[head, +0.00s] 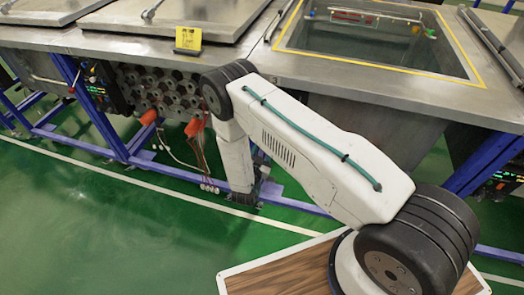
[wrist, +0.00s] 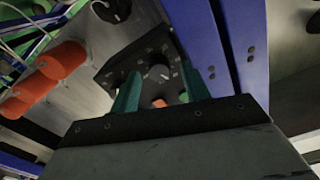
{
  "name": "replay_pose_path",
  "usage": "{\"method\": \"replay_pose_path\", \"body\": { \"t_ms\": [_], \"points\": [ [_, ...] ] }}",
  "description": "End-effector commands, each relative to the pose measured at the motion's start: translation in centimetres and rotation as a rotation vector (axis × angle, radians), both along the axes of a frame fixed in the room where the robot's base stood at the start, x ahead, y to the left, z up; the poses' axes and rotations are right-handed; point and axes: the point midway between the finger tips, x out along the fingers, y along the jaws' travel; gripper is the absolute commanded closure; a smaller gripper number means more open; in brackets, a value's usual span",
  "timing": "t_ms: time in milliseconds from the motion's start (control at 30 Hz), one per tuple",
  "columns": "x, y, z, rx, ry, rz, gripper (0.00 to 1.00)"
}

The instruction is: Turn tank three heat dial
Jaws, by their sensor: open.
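A black control panel (wrist: 146,58) with white markings is ahead of my gripper in the wrist view. It carries a round dark dial (wrist: 160,72) with a pale pointer mark. My gripper (wrist: 163,90) is open, its two green fingers apart and pointing at the panel. The dial shows between and beyond the fingertips; I cannot tell if a finger touches it. Nothing is held. Small orange and green parts show low between the fingers, partly hidden by the gripper body. In the head view my arm reaches down beside the tank front, and I cannot make out the fingers or this dial.
A blue post (wrist: 203,45) stands close right of the panel. Orange plugs (wrist: 62,60) and cables are at left, with a black knob (wrist: 112,9) above. The steel bench (head: 310,75) holds an open tank (head: 372,42); a yellow sign (head: 188,39) stands by a lid. Green floor is clear at left.

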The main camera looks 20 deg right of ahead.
Motion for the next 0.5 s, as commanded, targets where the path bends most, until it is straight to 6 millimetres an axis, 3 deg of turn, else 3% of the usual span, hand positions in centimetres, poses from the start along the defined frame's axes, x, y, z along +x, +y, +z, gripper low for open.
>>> {"method": "replay_pose_path", "body": {
  "t_ms": [300,500],
  "points": [
    [-4.3,3.3,-0.1,-0.002,0.004,0.006,0.53],
    [-5.8,4.3,-0.1,-0.001,0.003,0.004,0.53]
  ]
}}
